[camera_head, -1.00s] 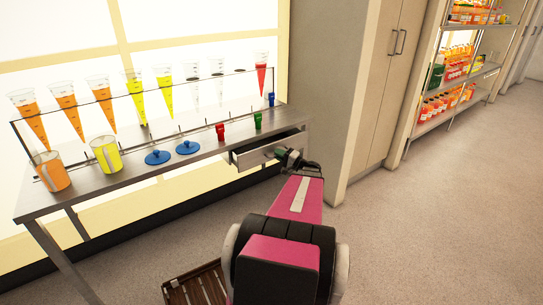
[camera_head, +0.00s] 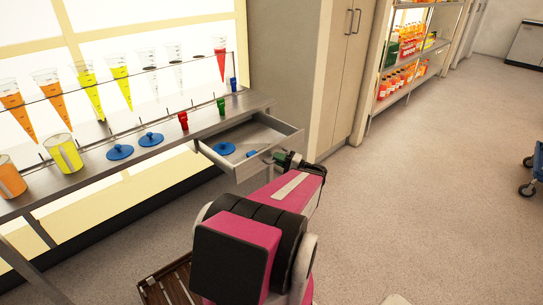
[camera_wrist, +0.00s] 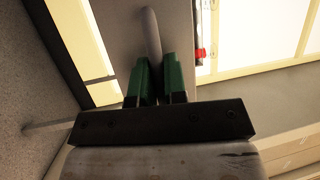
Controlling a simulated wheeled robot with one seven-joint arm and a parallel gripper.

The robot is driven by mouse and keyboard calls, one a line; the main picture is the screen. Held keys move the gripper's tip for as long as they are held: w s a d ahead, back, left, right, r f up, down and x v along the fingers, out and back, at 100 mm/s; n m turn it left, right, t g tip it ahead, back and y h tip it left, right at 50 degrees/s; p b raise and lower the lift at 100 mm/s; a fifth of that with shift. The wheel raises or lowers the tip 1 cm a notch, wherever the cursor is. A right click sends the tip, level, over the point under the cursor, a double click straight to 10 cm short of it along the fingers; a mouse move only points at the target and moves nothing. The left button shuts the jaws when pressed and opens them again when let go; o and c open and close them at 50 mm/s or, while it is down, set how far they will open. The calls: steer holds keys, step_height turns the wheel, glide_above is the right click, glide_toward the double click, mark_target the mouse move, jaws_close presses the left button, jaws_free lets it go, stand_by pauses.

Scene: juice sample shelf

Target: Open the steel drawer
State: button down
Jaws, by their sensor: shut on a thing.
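The steel drawer (camera_head: 248,162) is pulled well out from under the right end of the steel table in the head view. Inside it lie a blue disc with a knob (camera_head: 225,148) and a small blue item (camera_head: 252,154). My gripper (camera_head: 283,157) is at the drawer's front. In the wrist view the green fingers of my gripper (camera_wrist: 159,85) are closed around the light rod-like drawer handle (camera_wrist: 151,35). The fingers hide part of the handle.
The steel table (camera_head: 70,182) carries cones in a rack, two cups and two blue discs (camera_head: 120,152). A tall cabinet (camera_head: 345,80) stands right of the drawer. A wooden slatted piece (camera_head: 172,285) is low in front. Open floor lies to the right.

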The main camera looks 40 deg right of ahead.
steer(key=shift+s, duration=0.4)
steer(key=c, duration=1.5)
jaws_free()
steer(key=shift+o, duration=0.2)
steer(key=shift+s+d, duration=0.1)
steer(key=v, duration=1)
steer(key=shift+s+d+f, duration=0.15)
steer(key=shift+s+d, duration=0.05)
steer(key=shift+s, duration=0.05)
steer(key=shift+a, duration=0.15)
